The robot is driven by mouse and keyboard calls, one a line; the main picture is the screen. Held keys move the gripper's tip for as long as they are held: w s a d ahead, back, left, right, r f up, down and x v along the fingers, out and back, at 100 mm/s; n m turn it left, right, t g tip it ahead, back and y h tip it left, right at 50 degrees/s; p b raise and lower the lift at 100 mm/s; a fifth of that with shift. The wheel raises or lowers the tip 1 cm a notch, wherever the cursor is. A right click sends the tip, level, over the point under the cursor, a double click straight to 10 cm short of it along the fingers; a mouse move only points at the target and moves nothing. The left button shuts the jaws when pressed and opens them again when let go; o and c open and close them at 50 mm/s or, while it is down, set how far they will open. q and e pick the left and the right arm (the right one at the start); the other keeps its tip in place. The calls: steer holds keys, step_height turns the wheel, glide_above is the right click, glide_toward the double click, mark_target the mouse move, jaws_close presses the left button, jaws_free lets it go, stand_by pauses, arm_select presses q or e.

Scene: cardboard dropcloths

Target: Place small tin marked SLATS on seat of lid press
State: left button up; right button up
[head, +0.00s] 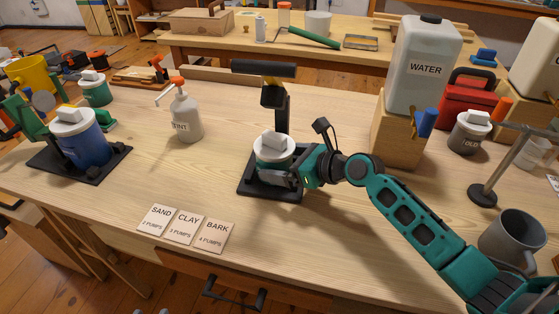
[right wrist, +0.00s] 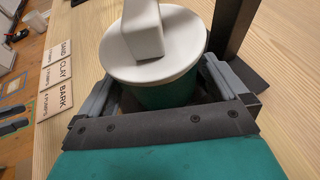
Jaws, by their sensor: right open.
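The lid press (head: 281,112) is a black stand with a thick handle on top, at the middle of the table. A small green tin (head: 262,159) with a white lid and white block knob is at its base, on the seat as far as I can tell. No SLATS marking shows on this tin's visible side. My right gripper (head: 276,178) is open around the tin, low beside the press base. In the right wrist view the green tin (right wrist: 168,95) stands upright between the two grey fingers (right wrist: 160,98). My left gripper is not in view.
A blue tin (head: 85,148) sits on a black base at left, with another small green tin (head: 95,92) behind it. A pump bottle (head: 184,115), label cards (head: 186,226), a water jug (head: 425,65) on a wooden block, a grey tin (head: 469,135) and a mug (head: 512,238) stand around.

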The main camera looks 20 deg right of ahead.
arm_select(q)
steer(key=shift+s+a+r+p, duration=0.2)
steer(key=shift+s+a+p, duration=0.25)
steer(key=shift+p, duration=0.5)
arm_select(e)
steer(key=v, duration=1)
steer(key=shift+s+d+r, duration=0.15)
steer(key=shift+s+d, duration=0.1)
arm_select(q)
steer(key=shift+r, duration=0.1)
